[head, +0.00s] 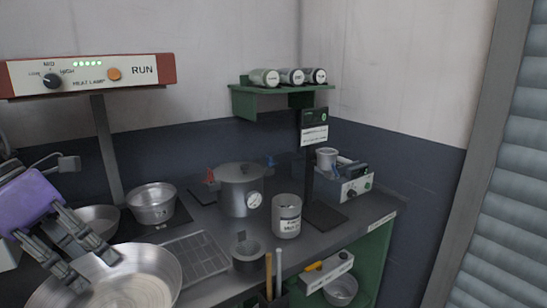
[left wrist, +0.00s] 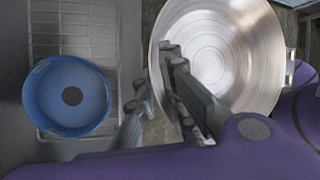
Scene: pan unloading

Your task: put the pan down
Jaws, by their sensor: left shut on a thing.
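The pan (head: 135,284) is a shiny round metal pan at the lower left of the head view, cut off by the bottom edge. Its inside faces up and looks empty. In the left wrist view the pan (left wrist: 228,60) fills the upper right. The exact gripped part is hidden by the fingers. My right gripper is in neither view.
A wire rack (head: 196,258) lies on the counter right of the pan. A pot (head: 152,205), a pressure cooker (head: 240,192), a labelled canister (head: 286,217) and a grey cylinder (head: 248,255) stand around it. A blue round thing (left wrist: 42,92) covers part of the rack in the wrist view.

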